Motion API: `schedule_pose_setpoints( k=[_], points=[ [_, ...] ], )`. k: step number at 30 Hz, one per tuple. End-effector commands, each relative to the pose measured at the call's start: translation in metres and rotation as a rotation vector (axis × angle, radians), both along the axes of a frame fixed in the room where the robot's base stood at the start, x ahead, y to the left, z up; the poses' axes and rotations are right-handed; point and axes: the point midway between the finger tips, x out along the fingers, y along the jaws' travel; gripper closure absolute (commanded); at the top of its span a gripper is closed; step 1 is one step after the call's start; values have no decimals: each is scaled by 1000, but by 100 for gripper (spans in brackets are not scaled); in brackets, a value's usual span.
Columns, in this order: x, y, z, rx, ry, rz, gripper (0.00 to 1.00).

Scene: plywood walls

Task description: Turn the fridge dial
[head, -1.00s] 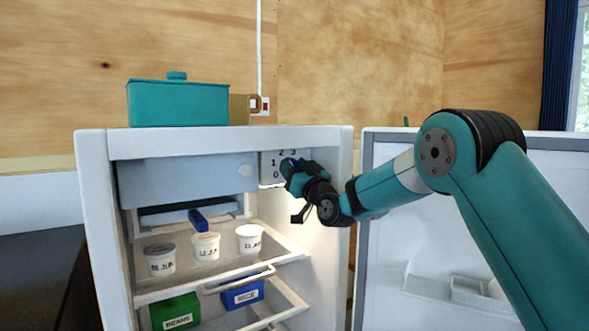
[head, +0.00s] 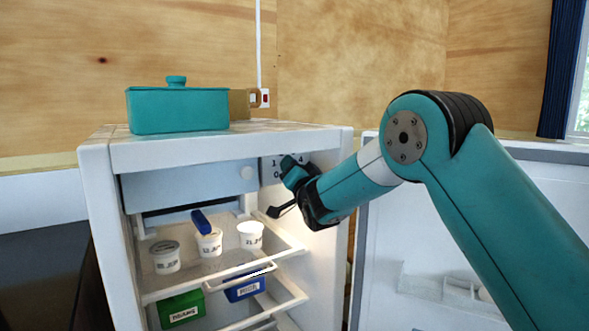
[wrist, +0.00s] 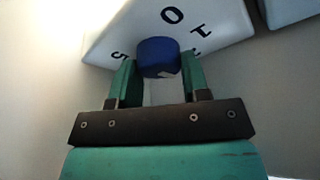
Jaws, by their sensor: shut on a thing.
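The fridge dial is a small blue knob (wrist: 158,57) on a white plate (wrist: 215,22) with black numerals, seen in the wrist view. In the head view the plate (head: 268,172) shows at the upper right inside the fridge, and my gripper hides the knob. My gripper (wrist: 158,75) has its two teal fingers on either side of the knob and is shut on it. In the head view my gripper (head: 288,165) reaches the plate from the right, with the wrist tilted. A small white mark shows on the knob's near edge.
The fridge (head: 95,200) stands open, its door (head: 430,230) swung to the right behind my arm. White tubs (head: 166,257) and a blue item (head: 200,222) sit on the upper shelf. Green (head: 180,308) and blue boxes (head: 244,289) are below. A teal pot (head: 178,108) stands on top.

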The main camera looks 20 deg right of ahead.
Motion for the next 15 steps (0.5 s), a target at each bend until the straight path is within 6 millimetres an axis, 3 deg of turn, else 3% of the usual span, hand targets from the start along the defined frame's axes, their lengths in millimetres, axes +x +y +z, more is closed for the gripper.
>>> schedule_pose_setpoints(
  k=[4,15],
  points=[
    [-1,1,-9,131,31,3,81],
    [0,1,-3,378,115,2,81]
  ],
)
